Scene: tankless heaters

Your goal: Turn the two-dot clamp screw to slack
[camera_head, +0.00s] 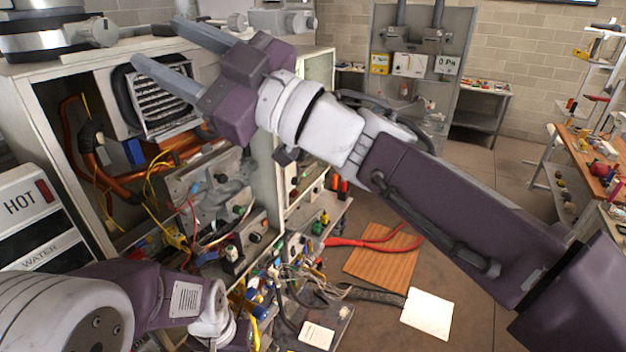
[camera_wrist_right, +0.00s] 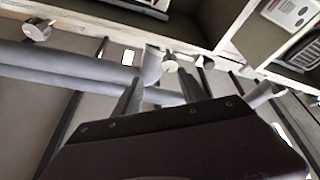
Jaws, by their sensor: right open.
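Several pale grey clamp screws with round knobs sit on the flue pipes above the heater cabinet. In the head view one clamp screw (camera_head: 97,32) is at the far left on a dark-banded collar, another (camera_head: 236,20) is behind my right gripper, and a third (camera_head: 299,22) is to its right. I cannot make out dots on any of them. My right gripper (camera_head: 156,42) is open and empty, its fingers pointing left across the cabinet's upper front. The right wrist view shows its fingers (camera_wrist_right: 158,82) near grey pipes and small knobs. My left arm is at lower left; its jaws do not show.
The open heater cabinet (camera_head: 20,88) holds copper pipes and wires. Cluttered tools and cables lie below it. A wooden board (camera_head: 378,262) and white sheet (camera_head: 428,313) lie at lower centre.

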